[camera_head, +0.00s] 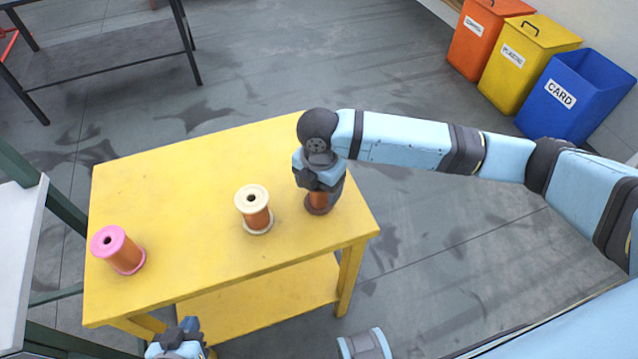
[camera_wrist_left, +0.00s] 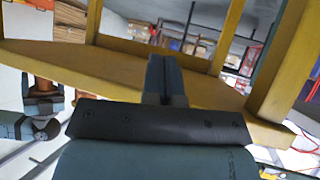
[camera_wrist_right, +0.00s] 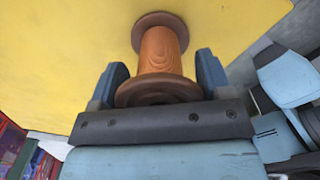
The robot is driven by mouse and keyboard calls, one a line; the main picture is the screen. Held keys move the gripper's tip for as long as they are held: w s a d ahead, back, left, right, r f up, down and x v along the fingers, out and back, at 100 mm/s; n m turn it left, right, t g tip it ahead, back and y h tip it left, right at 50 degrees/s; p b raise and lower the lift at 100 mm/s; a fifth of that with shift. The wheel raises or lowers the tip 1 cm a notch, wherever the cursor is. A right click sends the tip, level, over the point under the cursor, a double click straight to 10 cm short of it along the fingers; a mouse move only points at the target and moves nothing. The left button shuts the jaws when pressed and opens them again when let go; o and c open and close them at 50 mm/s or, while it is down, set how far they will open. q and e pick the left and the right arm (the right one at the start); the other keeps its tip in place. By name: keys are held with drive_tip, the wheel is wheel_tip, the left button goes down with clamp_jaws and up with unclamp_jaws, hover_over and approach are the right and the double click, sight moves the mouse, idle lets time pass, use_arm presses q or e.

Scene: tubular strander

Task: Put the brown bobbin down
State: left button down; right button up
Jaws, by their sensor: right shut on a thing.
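The brown bobbin (camera_head: 318,207) is upright at the right end of the yellow table (camera_head: 180,180), partly hidden under my right gripper (camera_head: 320,186). In the right wrist view, the bobbin (camera_wrist_right: 160,50) lies between the fingers of my right gripper (camera_wrist_right: 162,78), which is shut on it. Its far flange is against or close to the yellow top; I cannot tell whether it touches. My left gripper (camera_head: 188,326) is low at the table's front edge, away from the bobbins. In the left wrist view, its fingers (camera_wrist_left: 164,75) are together and empty.
A cream-flanged bobbin (camera_head: 254,209) stands just left of the brown one. A pink-flanged bobbin (camera_head: 118,250) stands at the table's left end. The table's back and middle-left are clear. Orange, yellow and blue bins (camera_head: 574,97) stand at the far right.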

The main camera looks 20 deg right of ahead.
drive_tip(key=o, duration=1)
use_arm(q)
drive_tip(key=shift+a, duration=0.15)
drive_tip(key=shift+f, duration=0.1)
drive_tip(key=shift+r+p, duration=0.3)
drive_tip(key=shift+p, duration=0.35)
use_arm(e)
wheel_tip(320, 180, up, 12)
drive_tip(key=shift+r, duration=0.15)
use_arm(q)
drive_tip(key=shift+a, duration=0.15)
drive_tip(key=shift+s, duration=0.1)
